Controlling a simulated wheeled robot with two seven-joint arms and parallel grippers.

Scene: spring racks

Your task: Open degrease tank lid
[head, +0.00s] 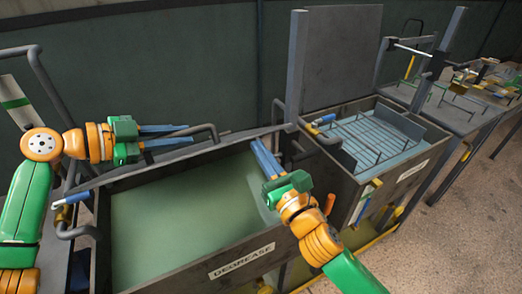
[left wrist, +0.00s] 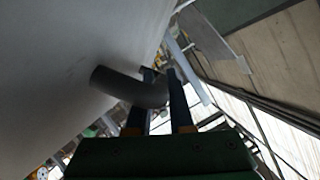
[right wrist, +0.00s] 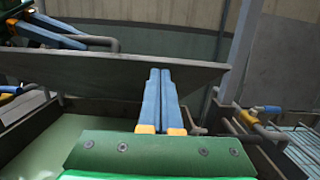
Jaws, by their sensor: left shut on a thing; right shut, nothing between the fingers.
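The degrease tank (head: 240,262), labelled DEGREASE, holds pale green liquid in the head view. Its grey lid (head: 245,138) is raised at the back, seen almost edge-on; the right wrist view shows the lid's face (right wrist: 110,72) leaning above the liquid. My left gripper (head: 188,133) is shut on the lid's bent grey handle (head: 207,130); in the left wrist view the handle (left wrist: 115,85) passes between the fingers. My right gripper (head: 262,150) is shut and empty over the tank's right part, in front of the lid; its blue fingers also show in the right wrist view (right wrist: 158,75).
A neighbouring tank (head: 405,180) with a wire rack stands to the right, with an upright grey panel (head: 340,50) behind it. A grey post (head: 296,65) rises between the tanks. Pipes with blue-handled valves (head: 72,199) sit at the tank corners. Tables with racks stand further right.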

